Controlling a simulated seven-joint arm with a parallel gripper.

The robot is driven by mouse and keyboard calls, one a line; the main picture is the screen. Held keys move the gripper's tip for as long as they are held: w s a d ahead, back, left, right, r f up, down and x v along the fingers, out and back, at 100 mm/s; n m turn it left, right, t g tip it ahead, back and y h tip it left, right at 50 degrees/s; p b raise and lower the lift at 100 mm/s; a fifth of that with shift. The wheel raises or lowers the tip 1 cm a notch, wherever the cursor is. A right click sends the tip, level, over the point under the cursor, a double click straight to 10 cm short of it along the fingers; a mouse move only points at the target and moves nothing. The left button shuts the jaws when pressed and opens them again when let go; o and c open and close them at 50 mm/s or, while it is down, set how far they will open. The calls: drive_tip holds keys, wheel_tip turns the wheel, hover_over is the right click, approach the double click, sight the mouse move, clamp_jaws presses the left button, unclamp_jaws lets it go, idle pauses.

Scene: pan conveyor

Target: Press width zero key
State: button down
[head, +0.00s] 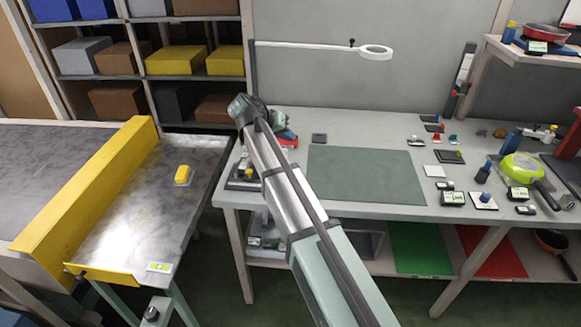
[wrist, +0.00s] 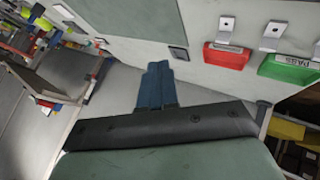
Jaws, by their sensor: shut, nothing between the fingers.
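No key that I can pick out as the width zero key shows clearly in either view. Several small devices with displays, such as this one (head: 453,198), stand at the right of the workbench (head: 400,130) in the head view, but their labels are too small to read. Another small device (head: 245,176) with a yellow part sits at the bench's left end, partly hidden by my arm. In the wrist view my gripper (wrist: 157,82) has its blue fingers together and empty, above the pale bench top. My arm hides the gripper's fingertips in the head view.
A green-grey mat (head: 365,175) covers the bench's middle. A red bin (wrist: 227,56) and a green bin marked PASS (wrist: 290,70) show in the wrist view. A lime pan (head: 520,167) stands at right. A metal conveyor table (head: 140,215) with a yellow rail (head: 85,185) is at left.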

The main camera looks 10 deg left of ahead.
drive_tip(key=shift+f, duration=0.1)
drive_tip(key=shift+f, duration=4.3)
drive_tip(key=shift+f, duration=0.95)
drive_tip(key=shift+r, duration=0.95)
drive_tip(key=shift+r, duration=0.1)
drive_tip(key=shift+r, duration=2.4)
